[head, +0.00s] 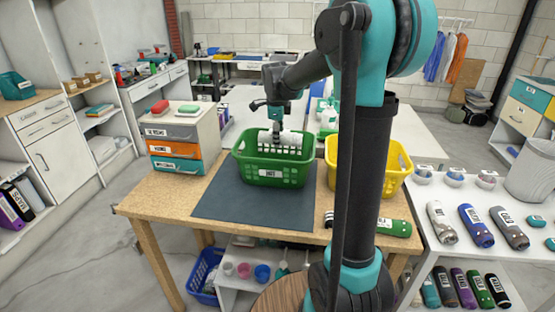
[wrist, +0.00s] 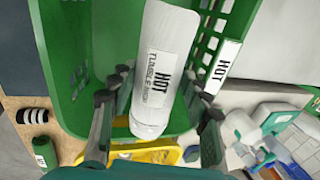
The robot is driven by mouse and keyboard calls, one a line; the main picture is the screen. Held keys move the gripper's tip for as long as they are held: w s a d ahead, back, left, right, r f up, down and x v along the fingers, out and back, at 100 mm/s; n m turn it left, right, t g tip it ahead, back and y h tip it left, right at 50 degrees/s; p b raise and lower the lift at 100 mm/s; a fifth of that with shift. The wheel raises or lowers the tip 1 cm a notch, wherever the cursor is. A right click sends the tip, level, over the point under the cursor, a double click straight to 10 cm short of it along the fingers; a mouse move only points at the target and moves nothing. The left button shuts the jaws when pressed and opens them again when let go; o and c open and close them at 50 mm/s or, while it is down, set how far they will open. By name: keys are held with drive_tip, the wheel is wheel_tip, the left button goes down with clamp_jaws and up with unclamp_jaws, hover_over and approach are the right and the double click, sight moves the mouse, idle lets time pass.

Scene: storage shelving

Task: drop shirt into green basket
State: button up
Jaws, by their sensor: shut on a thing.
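The rolled white shirt (head: 291,138) has a label reading "HOT" and "TUMBLE DRIED" in the wrist view (wrist: 158,70). My gripper (head: 277,141) is shut on it, with one dark finger on each side of the roll in the wrist view (wrist: 158,106). The green basket (head: 262,180) stands on a dark mat on the wooden table and bears a "HOT" tag. The gripper and shirt are over the basket's opening, near its far rim; the basket's wall also shows around the shirt in the wrist view (wrist: 70,65). I cannot tell whether the shirt touches the basket.
A yellow basket (head: 397,172) stands right of the green one, partly behind my arm. A small drawer unit (head: 178,140) stands at the table's left. A green roll (head: 394,228) lies at the right front. The dark mat (head: 225,205) is bare in front of the basket.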

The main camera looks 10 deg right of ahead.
drive_tip(key=shift+f, duration=0.2)
drive_tip(key=o, duration=1.4)
drive_tip(key=shift+c, duration=0.2)
drive_tip(key=shift+r, duration=0.1)
drive_tip(key=v, duration=1.1)
drive_tip(key=shift+r, duration=0.4)
drive_tip(key=shift+s, duration=0.15)
